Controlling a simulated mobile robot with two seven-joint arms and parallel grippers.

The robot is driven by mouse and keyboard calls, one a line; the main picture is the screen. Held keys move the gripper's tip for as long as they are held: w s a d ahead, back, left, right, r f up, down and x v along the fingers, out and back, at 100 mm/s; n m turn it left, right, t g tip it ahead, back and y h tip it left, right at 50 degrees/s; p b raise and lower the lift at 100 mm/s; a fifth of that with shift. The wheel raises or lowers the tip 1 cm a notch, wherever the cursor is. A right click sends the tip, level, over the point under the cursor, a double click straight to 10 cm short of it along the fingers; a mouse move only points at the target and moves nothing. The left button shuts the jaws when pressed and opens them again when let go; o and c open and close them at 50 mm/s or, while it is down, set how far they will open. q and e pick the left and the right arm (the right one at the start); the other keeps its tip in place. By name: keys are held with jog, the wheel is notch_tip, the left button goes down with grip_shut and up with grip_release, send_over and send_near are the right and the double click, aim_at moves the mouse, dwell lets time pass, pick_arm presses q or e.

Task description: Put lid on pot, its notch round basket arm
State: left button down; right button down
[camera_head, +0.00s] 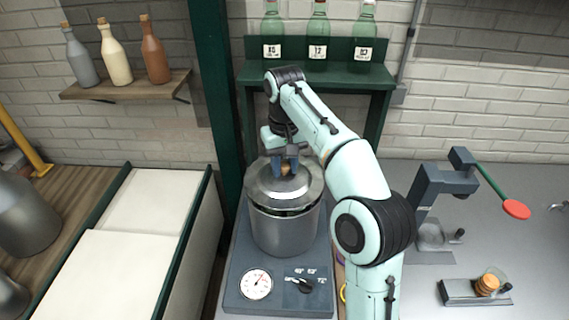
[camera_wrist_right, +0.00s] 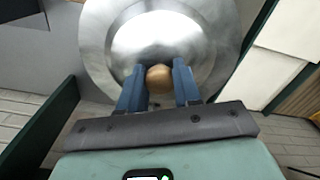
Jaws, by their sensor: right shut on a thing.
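The grey metal lid (camera_head: 262,182) has a wooden knob (camera_head: 286,168) and sits at the mouth of the steel pot (camera_head: 285,232). A dark gap shows between the lid's front edge and the pot rim, so the lid looks slightly raised or tilted. My right gripper (camera_head: 285,160) is shut on the knob from above. In the right wrist view the lid (camera_wrist_right: 160,45) fills the top, with the knob (camera_wrist_right: 159,79) between the two blue fingers. I cannot make out the lid's notch or the basket arm. My left gripper is not in view.
The pot stands on a dark base with a dial (camera_head: 256,284) and a switch knob (camera_head: 304,285). A green post (camera_head: 215,90) rises close on the left. A green shelf (camera_head: 318,75) with bottles is behind. A grey press with a red-tipped lever (camera_head: 516,209) stands right.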

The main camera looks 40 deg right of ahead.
jog(key=shift+f, duration=0.6)
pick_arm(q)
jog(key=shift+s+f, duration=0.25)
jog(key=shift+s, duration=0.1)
pick_arm(e)
jog(key=shift+f, duration=0.35)
jog(key=shift+f, duration=0.15)
jog(key=c, duration=0.7)
grip_release()
jog(key=shift+c, duration=0.2)
